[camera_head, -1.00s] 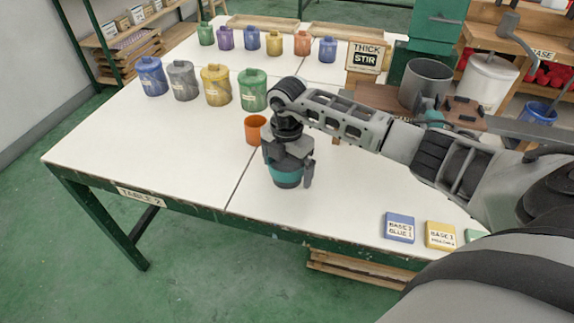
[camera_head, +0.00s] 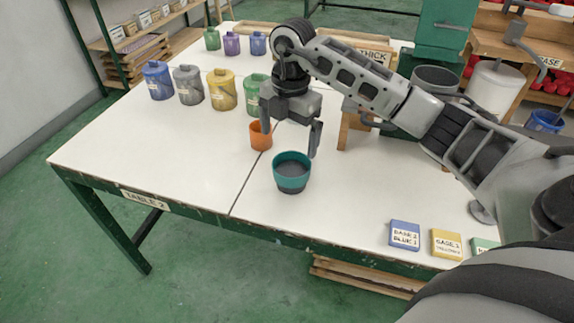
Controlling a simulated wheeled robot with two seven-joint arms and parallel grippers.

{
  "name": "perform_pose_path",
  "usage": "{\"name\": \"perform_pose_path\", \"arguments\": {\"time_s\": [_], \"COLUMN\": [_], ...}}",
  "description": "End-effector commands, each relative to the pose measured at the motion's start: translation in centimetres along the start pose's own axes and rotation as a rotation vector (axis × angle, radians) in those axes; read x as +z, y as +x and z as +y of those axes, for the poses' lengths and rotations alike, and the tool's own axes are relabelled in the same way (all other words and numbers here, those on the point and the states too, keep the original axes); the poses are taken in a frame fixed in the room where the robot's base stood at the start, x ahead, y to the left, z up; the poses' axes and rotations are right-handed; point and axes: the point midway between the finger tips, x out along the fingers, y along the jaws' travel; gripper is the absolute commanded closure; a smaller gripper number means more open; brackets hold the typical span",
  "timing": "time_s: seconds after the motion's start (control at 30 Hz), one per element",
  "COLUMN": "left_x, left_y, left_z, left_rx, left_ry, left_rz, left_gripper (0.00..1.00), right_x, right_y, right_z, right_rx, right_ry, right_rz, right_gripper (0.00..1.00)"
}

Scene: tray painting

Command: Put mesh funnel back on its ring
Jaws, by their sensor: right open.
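The mesh funnel (camera_head: 291,181), a teal-rimmed cup with a dark mesh inside and a dark lower part, stands upright on the white table near its front edge. My right gripper (camera_head: 290,143) is open and empty just above and behind the funnel, apart from it, with its fingers pointing down. I cannot make out the ring for certain; my right arm covers part of the wooden stand (camera_head: 352,128) to the right. My left gripper is not in view.
An orange cup (camera_head: 260,139) stands right behind the gripper's left finger. Several lidded pots, including a yellow one (camera_head: 222,92), line the table's back left. Labelled blue (camera_head: 404,235) and yellow (camera_head: 446,244) tiles lie at front right. The table's left front is clear.

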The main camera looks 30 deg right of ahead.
Motion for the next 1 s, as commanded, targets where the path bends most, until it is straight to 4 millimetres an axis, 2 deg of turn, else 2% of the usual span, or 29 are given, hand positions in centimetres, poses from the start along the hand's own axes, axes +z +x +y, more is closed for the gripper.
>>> {"name": "perform_pose_path", "arguments": {"time_s": [0.07,0.13,0.17,0.2,0.23,0.3,0.33,0.4,0.47,0.53,0.57,0.63,0.7,0.8,0.83,0.9,1.0], "left_x": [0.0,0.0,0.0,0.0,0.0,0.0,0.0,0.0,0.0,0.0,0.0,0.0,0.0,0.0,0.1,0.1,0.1], "left_y": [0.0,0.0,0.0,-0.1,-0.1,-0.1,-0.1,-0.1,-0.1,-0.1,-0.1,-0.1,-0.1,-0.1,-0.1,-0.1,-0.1], "left_z": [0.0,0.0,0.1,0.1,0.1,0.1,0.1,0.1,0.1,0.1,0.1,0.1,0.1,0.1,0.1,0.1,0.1], "left_rx": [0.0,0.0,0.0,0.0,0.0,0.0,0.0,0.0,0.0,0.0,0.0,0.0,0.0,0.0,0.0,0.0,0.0], "left_ry": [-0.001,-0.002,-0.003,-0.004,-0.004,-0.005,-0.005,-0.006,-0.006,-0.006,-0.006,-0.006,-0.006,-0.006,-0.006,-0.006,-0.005], "left_rz": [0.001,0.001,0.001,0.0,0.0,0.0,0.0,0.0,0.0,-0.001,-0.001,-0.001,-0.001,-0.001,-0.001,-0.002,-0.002], "left_gripper": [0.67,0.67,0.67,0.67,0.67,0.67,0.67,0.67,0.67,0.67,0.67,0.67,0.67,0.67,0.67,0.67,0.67], "right_x": [-3.2,-8.0,-10.6,-14.4,-17.5,-23.9,-25.7,-27.6,-27.0,-24.4,-23.0,-19.9,-18.2,-17.8,-17.9,-18.4,-19.0], "right_y": [1.9,3.8,4.5,5.1,5.1,3.6,2.5,-0.1,-1.4,-0.8,0.3,4.3,9.1,14.1,15.2,17.0,18.4], "right_z": [0.4,0.8,0.9,1.0,0.9,0.7,0.8,1.1,1.6,1.7,1.5,-0.1,-3.1,-7.2,-8.3,-10.4,-12.2], "right_rx": [0.035,0.107,0.155,0.236,0.315,0.55,0.66,0.914,1.105,1.258,1.291,1.288,1.187,1.01,0.962,0.866,0.786], "right_ry": [-0.094,-0.213,-0.268,-0.334,-0.373,-0.387,-0.355,-0.19,0.039,0.378,0.535,0.886,1.167,1.389,1.428,1.493,1.536], "right_rz": [0.115,0.288,0.385,0.532,0.656,0.957,1.065,1.258,1.342,1.34,1.307,1.176,1.022,0.862,0.828,0.772,0.731], "right_gripper": [0.02,0.02,0.02,0.02,0.02,0.02,0.02,0.02,0.02,0.02,0.02,0.02,0.02,0.02,0.02,0.02,0.02]}}
